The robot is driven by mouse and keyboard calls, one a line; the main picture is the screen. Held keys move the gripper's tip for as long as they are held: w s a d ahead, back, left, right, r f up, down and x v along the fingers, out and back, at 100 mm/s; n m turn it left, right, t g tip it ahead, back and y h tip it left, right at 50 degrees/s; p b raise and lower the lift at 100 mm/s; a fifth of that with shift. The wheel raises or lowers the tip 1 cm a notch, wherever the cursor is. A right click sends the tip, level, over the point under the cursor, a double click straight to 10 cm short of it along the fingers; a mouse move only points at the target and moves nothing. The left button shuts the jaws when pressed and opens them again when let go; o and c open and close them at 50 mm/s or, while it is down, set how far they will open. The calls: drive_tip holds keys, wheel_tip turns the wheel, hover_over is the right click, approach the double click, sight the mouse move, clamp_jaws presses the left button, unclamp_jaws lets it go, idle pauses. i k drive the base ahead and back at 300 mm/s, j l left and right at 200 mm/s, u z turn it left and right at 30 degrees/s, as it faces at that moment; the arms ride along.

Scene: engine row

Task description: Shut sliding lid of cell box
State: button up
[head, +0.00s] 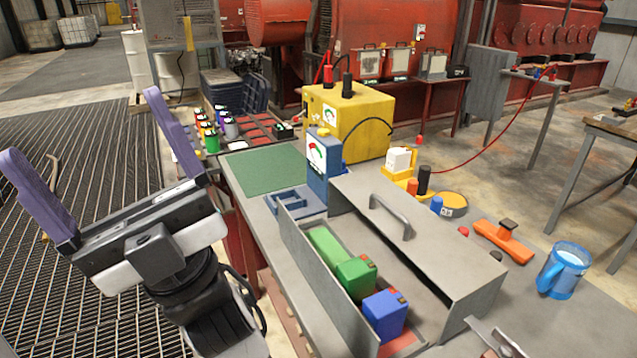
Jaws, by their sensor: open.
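The cell box (305,262) is a long grey metal box on the workbench, right of centre. Its grey lid (440,245), with a bar handle (392,214) on top, sits over the right side. The left side is uncovered along its length. In that opening lie a long light green block, a green cell (356,278) and a blue cell (385,315) with red-marked tops. My gripper (83,128) is at the left, off the bench and over the floor grating. Its two purple fingers are wide apart with nothing between them. It is well away from the lid and handle.
A blue meter (323,165) and a yellow unit (345,125) stand behind the box. A blue tray (298,203) and green mat (264,170) lie at the back left. An orange tool (503,240) and blue mug (564,270) are to the right.

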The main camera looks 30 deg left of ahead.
sight(468, 276)
drive_tip(key=k+j+z, duration=0.2)
drive_tip(key=j, duration=0.25)
drive_tip(key=k+j+z, duration=0.2)
drive_tip(key=j, duration=0.3)
drive_tip(key=k+j+z, duration=0.1)
drive_tip(key=j+z, duration=0.15)
drive_tip(key=j, duration=0.2)
drive_tip(key=k+j+z, duration=0.2)
drive_tip(key=j, duration=0.15)
drive_tip(key=k+j+z, duration=0.2)
drive_tip(key=i+j, duration=0.15)
drive_tip(key=i, duration=0.35)
drive_tip(key=i+j, duration=0.1)
drive_tip(key=i, duration=0.35)
drive_tip(key=i+j, duration=0.15)
drive_tip(key=i, duration=0.35)
